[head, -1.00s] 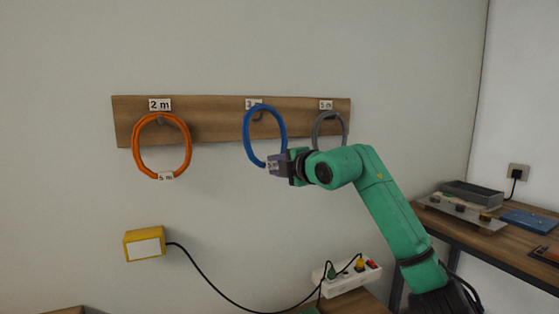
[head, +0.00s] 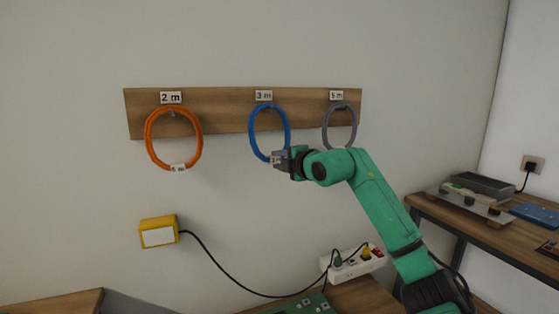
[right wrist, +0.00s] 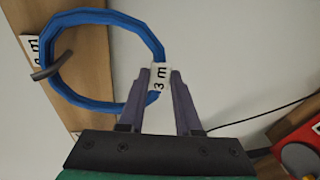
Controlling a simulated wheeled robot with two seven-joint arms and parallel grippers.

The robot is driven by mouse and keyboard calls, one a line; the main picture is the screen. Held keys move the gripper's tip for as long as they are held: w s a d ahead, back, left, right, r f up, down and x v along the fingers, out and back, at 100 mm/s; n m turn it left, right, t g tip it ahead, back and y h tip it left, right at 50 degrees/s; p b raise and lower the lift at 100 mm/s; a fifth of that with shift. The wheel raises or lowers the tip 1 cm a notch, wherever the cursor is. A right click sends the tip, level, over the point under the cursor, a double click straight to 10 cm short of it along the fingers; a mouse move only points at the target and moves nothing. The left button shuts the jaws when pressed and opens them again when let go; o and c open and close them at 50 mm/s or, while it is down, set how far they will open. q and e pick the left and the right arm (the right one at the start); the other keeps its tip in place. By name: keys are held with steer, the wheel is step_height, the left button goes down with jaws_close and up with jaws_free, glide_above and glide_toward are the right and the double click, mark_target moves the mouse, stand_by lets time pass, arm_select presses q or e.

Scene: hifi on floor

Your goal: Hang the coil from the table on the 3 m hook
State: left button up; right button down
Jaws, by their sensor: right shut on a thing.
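The blue coil (head: 287,134) with a 3 m tag hangs upright in front of the board, below the 3 m sign (head: 264,96). My right gripper (head: 279,159) is shut on its lower edge, at the tag; in the right wrist view the gripper (right wrist: 160,85) has the tag between its fingers. In the right wrist view the dark 3 m hook (right wrist: 52,67) crosses the rim of the blue coil (right wrist: 100,104), with one end inside the loop. Whether the rim bears on the hook I cannot tell. My left gripper is out of view.
An orange coil (head: 148,150) hangs under the 2 m sign, a grey coil (head: 325,130) under the 5 m sign, close right of the blue one. The wooden board (head: 220,110) is on the wall. A yellow box (head: 158,232) and power strip (head: 353,263) are below.

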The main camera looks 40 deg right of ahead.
stand_by(0.3)
steer(key=c, duration=0.5)
jaws_free()
arm_select(q)
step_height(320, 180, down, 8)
steer(key=b, duration=0.8)
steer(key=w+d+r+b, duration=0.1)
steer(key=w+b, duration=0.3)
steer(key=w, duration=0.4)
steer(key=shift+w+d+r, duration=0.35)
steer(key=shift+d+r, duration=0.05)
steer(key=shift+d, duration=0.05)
arm_select(e)
steer(key=shift+s+a+f, duration=0.15)
steer(key=shift+s+a, duration=0.3)
steer(key=shift+s, duration=1.9)
steer(key=shift+s+a+f, duration=0.2)
steer(key=shift+s+a, duration=0.3)
steer(key=shift+s, duration=1.85)
steer(key=shift+s+a+f, duration=0.15)
steer(key=shift+s+a, duration=0.3)
steer(key=shift+s, duration=1.9)
